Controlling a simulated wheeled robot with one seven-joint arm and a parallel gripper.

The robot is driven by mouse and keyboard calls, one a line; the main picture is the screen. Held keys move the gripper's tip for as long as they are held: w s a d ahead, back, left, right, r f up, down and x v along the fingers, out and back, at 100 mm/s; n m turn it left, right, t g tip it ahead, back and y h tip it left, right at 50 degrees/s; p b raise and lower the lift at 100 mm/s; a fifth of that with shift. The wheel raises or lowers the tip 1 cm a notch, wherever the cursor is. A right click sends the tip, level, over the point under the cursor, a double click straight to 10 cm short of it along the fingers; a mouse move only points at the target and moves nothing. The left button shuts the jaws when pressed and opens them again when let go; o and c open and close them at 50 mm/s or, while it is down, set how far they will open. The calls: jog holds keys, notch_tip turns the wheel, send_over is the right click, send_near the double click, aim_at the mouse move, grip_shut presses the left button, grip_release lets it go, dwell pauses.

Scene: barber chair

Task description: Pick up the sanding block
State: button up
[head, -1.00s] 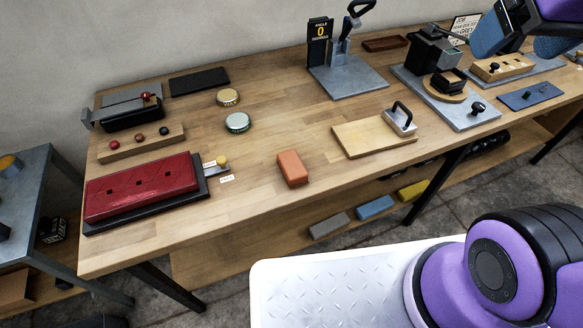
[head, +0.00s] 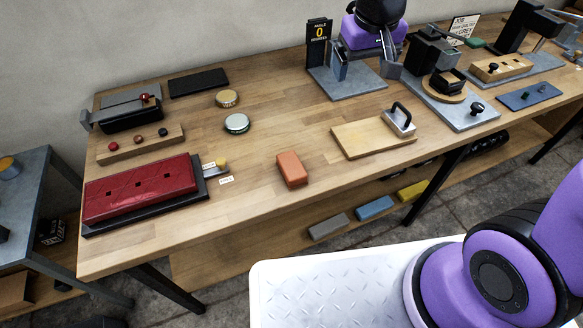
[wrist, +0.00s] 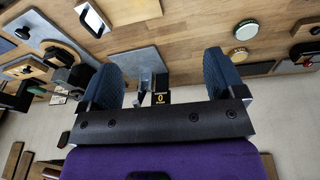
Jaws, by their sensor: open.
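A plain orange-red block (head: 292,169), which looks like the sanding block, lies flat near the front middle of the wooden workbench (head: 245,190). It does not show in the wrist view. Similar grey (head: 328,225), blue (head: 374,208) and yellow (head: 412,191) blocks lie on the shelf below. My gripper (head: 363,70) is at the back of the bench, over the grey-plated stand, well behind and right of the orange-red block. In the wrist view its two fingers (wrist: 164,72) are wide apart with nothing held between them.
A metal block with a black handle (head: 400,120) sits on a wooden board (head: 358,139). A black "angle" sign (head: 319,44) stands near my gripper. Two round tins (head: 237,123) and a red pad (head: 140,190) are to the left. Bench surface around the orange-red block is clear.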

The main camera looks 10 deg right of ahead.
jog(key=w+a+f+n+g, duration=0.1)
jog(key=w+a+f, duration=0.1)
jog(key=a+f, duration=0.65)
jog(key=g, duration=0.1)
send_over(291, 164)
jog(key=shift+n, duration=0.3)
notch_tip(291, 164, down, 12)
jog(key=shift+d+f, duration=0.1)
jog(key=shift+f, duration=4.9)
jog(key=c, duration=1.1)
jog(key=shift+c, duration=0.2)
jog(key=shift+r, duration=0.1)
